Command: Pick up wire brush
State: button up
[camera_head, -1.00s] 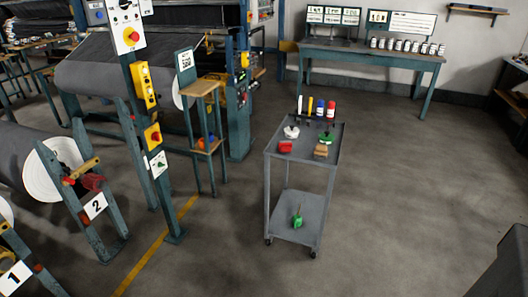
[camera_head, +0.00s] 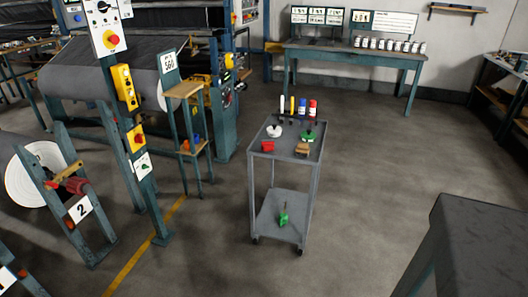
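A grey two-shelf cart (camera_head: 256,178) stands on the open floor in the middle of the camera_head view. On its top shelf lie a small tan-brown block-like thing (camera_head: 303,148) at the front right, a red thing (camera_head: 267,146) at the front left, a white round thing (camera_head: 275,131) and a green thing (camera_head: 309,136). A green upright thing (camera_head: 283,216) is on the lower shelf. They are too small for me to tell surely which is the wire brush; the tan-brown one looks somewhat brush-like. My gripper is not in view.
Several markers or bottles (camera_head: 302,106) stand along the cart's back edge. A dark table (camera_head: 478,228) fills the lower right corner. A workbench (camera_head: 350,52) with jars is at the back. Posts (camera_head: 135,125) and rolls (camera_head: 27,177) crowd the left. Floor around the cart is clear.

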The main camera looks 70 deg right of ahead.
aim_at(266, 144)
jog(key=z, duration=0.05)
jog(key=i, duration=2.15)
jog(key=z, duration=4.2)
jog(key=i, duration=0.15)
jog(key=u, duration=2.05)
